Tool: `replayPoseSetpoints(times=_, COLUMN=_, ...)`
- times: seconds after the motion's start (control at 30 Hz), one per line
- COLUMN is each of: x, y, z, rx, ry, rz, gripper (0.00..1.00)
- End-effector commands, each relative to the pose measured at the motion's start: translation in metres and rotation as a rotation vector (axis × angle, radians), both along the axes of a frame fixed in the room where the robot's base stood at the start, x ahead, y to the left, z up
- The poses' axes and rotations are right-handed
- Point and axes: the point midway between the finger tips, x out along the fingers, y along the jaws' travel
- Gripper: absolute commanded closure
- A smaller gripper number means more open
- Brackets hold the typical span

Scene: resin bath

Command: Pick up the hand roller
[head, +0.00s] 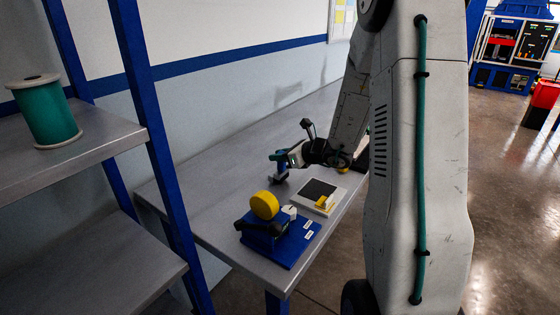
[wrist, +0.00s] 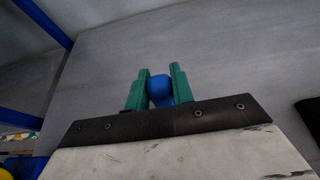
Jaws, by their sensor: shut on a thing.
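The hand roller (head: 277,157) has a blue handle and a darker lower part, and it is over the grey workbench in the head view. My gripper (head: 282,158) is shut on its blue handle. In the wrist view the blue handle (wrist: 160,90) sits between the two green fingers of my gripper (wrist: 158,86). The roller's lower end is hidden in the wrist view. I cannot tell whether the roller touches the bench.
A blue stand with a yellow roll (head: 264,205) is at the bench's near end. A pale tray with a dark pad (head: 303,207) lies beside it. A shelf with a green spool (head: 46,112) stands at left. The bench (head: 205,197) is clear left of the roller.

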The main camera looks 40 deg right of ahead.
Motion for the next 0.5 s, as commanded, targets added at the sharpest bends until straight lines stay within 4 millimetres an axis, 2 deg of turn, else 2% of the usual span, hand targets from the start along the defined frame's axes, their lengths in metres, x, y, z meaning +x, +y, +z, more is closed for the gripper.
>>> replayPoseSetpoints(times=0.23, x=-0.001, y=-0.001, z=0.033, rx=-0.004, ry=-0.004, rz=-0.001, gripper=1.0)
replayPoseSetpoints(times=0.5, x=-0.069, y=-0.008, z=0.036, rx=-0.001, ry=0.0, rz=-0.006, gripper=1.0)
